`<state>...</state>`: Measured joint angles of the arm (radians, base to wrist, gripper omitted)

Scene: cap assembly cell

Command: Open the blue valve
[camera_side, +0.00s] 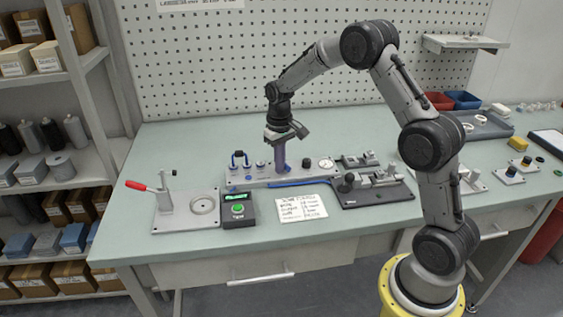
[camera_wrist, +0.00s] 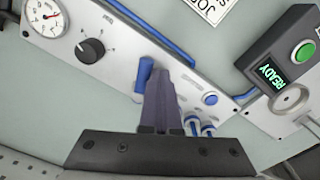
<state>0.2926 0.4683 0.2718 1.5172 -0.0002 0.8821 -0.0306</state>
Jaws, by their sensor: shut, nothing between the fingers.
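The blue valve handle (camera_wrist: 143,75) stands up from the light grey panel (camera_wrist: 120,30) in the wrist view. My gripper (camera_wrist: 161,90) is shut and empty, its fingers pointing down at the panel. The fingertips are close beside the handle, on its right in the wrist view; whether they touch it I cannot tell. The fingers hide part of the panel near the handle's base. In the side view my gripper (camera_side: 281,166) is low over the middle of the panel (camera_side: 250,183), and I cannot make out the blue handle clearly there.
The panel also carries a gauge (camera_wrist: 45,16), a black knob (camera_wrist: 92,50), a blue button (camera_wrist: 210,99) and blue-ringed fittings (camera_wrist: 192,124). A box with a green button (camera_side: 238,208) shows READY. A red-handled clamp (camera_side: 166,190) stands left; a black fixture plate (camera_side: 372,192) lies right.

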